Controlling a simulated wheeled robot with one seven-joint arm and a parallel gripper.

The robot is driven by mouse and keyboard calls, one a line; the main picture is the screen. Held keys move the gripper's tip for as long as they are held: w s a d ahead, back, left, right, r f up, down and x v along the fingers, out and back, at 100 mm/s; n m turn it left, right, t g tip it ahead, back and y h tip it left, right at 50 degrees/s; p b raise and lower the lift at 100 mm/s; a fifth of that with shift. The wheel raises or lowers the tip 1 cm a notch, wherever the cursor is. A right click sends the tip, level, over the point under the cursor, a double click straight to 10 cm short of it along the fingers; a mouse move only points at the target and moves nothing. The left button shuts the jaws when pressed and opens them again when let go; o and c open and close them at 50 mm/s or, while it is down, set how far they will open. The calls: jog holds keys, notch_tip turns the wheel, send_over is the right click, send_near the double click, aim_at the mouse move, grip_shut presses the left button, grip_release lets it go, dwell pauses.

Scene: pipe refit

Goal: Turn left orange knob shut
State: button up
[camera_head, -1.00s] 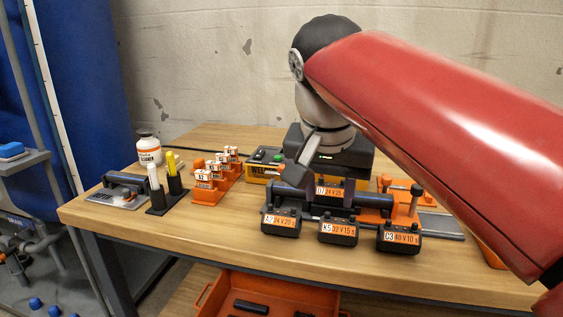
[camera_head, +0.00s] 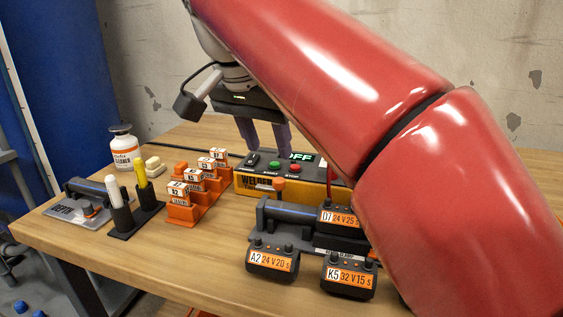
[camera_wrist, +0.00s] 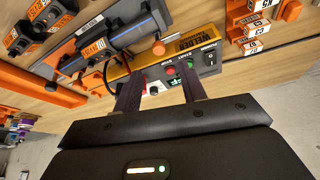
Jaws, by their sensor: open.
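The left orange knob (camera_head: 272,184) stands at the left end of the pipe clamp, just in front of the yellow welder box (camera_head: 245,183). It also shows in the wrist view as an orange knob (camera_wrist: 158,48) beyond the fingers. The dark pipe in the clamp (camera_head: 290,212) lies below it. My gripper (camera_head: 268,148) is open and empty, its two fingers pointing down over the welder. In the wrist view my gripper (camera_wrist: 161,82) has a clear gap between the fingers, with the welder panel behind. The clamp's right side is hidden by my arm in the head view.
Labelled boxes A2 (camera_head: 272,262) and K5 (camera_head: 348,276) stand in front of the clamp, with D7 (camera_head: 338,217) behind. An orange rack of labelled blocks (camera_head: 187,214), a pen holder (camera_head: 135,221) and a white bottle (camera_head: 124,150) stand left.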

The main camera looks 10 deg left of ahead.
aim_at(279, 179)
jog(key=b+x, duration=0.2)
jog(key=x, duration=0.5)
jog(key=shift+f, duration=0.3)
grip_shut()
